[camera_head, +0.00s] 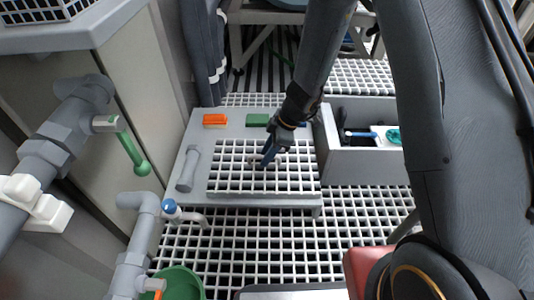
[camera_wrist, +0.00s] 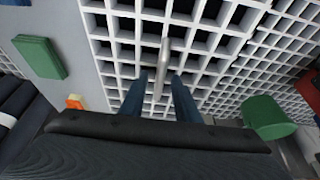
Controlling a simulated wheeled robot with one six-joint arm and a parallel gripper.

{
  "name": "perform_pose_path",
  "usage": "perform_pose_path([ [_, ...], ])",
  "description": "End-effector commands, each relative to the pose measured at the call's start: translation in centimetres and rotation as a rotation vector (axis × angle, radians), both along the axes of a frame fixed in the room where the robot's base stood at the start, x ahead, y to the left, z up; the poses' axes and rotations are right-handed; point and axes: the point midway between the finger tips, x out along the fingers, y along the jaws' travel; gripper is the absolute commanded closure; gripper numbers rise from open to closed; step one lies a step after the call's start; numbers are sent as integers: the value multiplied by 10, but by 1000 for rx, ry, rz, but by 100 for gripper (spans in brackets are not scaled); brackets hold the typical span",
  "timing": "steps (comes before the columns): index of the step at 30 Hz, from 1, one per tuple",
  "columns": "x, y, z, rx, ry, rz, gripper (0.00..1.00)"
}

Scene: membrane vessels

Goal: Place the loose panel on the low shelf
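The loose panel is a white square grid (camera_head: 235,178) lying on the grey low shelf (camera_head: 190,142), over its right front part. It fills much of the wrist view (camera_wrist: 110,50). A short grey bar handle (camera_wrist: 162,62) stands out from the panel. My gripper (camera_head: 267,159) is above the panel's middle with its blue fingers pointing down. In the wrist view my gripper (camera_wrist: 161,80) has one finger on each side of the bar, with gaps showing between. The handle is mostly hidden by my fingers in the head view.
An orange block (camera_head: 215,120), a green block (camera_head: 258,120) and a grey cylinder (camera_head: 188,168) rest on the shelf. An open grey bin (camera_head: 365,165) with small items stands to the right. A green bucket (camera_head: 178,284) and grey pipes (camera_head: 140,228) are at lower left.

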Motion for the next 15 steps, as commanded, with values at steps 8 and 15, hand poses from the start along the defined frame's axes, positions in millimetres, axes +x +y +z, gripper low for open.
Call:
perform_pose_path([
  [8,-1,-14,38,1,-2,-2,71],
  [15,-1,-32,83,1,-1,-2,71],
])
